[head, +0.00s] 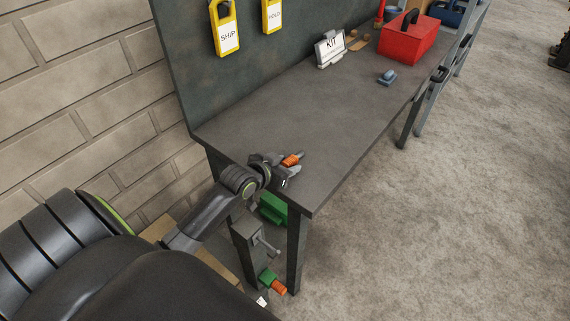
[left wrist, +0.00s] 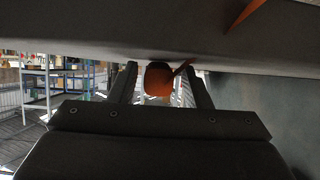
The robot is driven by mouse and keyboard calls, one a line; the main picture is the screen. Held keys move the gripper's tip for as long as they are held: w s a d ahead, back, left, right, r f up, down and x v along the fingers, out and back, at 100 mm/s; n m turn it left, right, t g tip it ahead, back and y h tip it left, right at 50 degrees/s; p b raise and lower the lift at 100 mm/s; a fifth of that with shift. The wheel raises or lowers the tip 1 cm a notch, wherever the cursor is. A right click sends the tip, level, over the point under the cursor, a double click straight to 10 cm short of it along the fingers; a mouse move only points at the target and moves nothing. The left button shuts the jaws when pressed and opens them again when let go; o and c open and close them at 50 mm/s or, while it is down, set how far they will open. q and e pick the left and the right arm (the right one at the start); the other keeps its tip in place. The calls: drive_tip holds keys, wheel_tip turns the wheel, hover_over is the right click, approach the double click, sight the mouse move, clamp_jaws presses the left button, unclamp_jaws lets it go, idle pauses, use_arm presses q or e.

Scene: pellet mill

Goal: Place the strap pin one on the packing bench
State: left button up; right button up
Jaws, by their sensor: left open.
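The packing bench (head: 290,125) is a long dark grey table against a dark back panel. An orange piece (head: 291,160), which looks like the strap pin, is at the bench's near end. My left gripper (head: 293,167) is at this same end, low over the top, with its jaws open. In the left wrist view the orange piece (left wrist: 158,80) is between the open fingers, close to the grey bench surface (left wrist: 120,40). I cannot tell whether it touches the top. My right gripper is not in view.
A KIT sign (head: 331,48), a small blue item (head: 387,77) and a red toolbox (head: 410,38) stand farther along the bench. SHIP (head: 227,38) and HOLD (head: 272,17) tags hang behind. A green-and-orange part (head: 272,281) is below the near end. The middle bench top is clear.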

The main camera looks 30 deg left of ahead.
use_arm(q)
drive_tip(key=shift+d+r, duration=0.1)
drive_tip(key=shift+r, duration=0.05)
drive_tip(key=v, duration=1.2)
idle(0.3)
